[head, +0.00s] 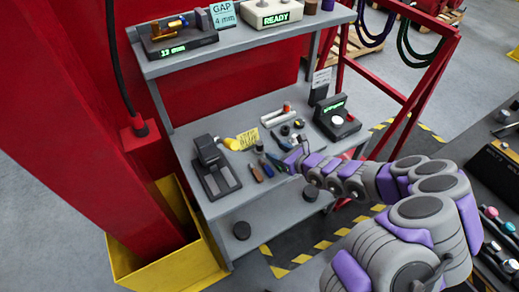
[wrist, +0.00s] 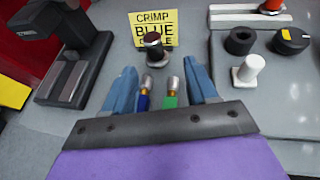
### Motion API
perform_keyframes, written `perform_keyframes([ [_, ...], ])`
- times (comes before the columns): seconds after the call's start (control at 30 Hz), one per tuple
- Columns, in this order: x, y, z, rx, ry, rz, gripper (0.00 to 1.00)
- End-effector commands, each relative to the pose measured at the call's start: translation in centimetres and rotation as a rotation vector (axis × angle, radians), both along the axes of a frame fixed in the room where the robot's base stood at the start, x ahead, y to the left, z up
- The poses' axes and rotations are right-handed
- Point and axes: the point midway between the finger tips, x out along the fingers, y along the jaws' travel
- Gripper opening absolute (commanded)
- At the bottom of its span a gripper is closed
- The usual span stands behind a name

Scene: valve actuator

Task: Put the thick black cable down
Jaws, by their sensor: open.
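My gripper (wrist: 160,76) is open over the bench, its two blue fingers apart; in the head view it (head: 286,160) is at the bench's right-middle. Between the fingers in the wrist view show a blue piece (wrist: 144,95) and a green piece (wrist: 170,98) with silver tips; I cannot tell whether they touch the fingers. Just beyond the fingertips is a short thick black piece (wrist: 154,52) with a dark reddish end, in front of the yellow "CRIMP BLUE" card (wrist: 152,24). I cannot tell whether this is the thick black cable.
A black press-like tool (head: 213,165) stands left on the bench (head: 262,105). A lit black device (head: 336,118) stands right. Several small tools and parts lie between. A separate black cable (head: 115,65) hangs by the red pillar. Looped cables (head: 420,45) hang on the red rack.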

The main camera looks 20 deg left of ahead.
Motion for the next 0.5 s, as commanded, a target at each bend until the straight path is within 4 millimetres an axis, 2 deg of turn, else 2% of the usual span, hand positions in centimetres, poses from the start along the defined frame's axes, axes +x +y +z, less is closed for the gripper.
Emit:
perform_keyframes([
  [0.3,2.0,4.3,-2.2,-0.003,-0.001,0.004,0.57],
  [0.5,2.7,5.3,-2.4,0.004,-0.004,0.002,0.57],
])
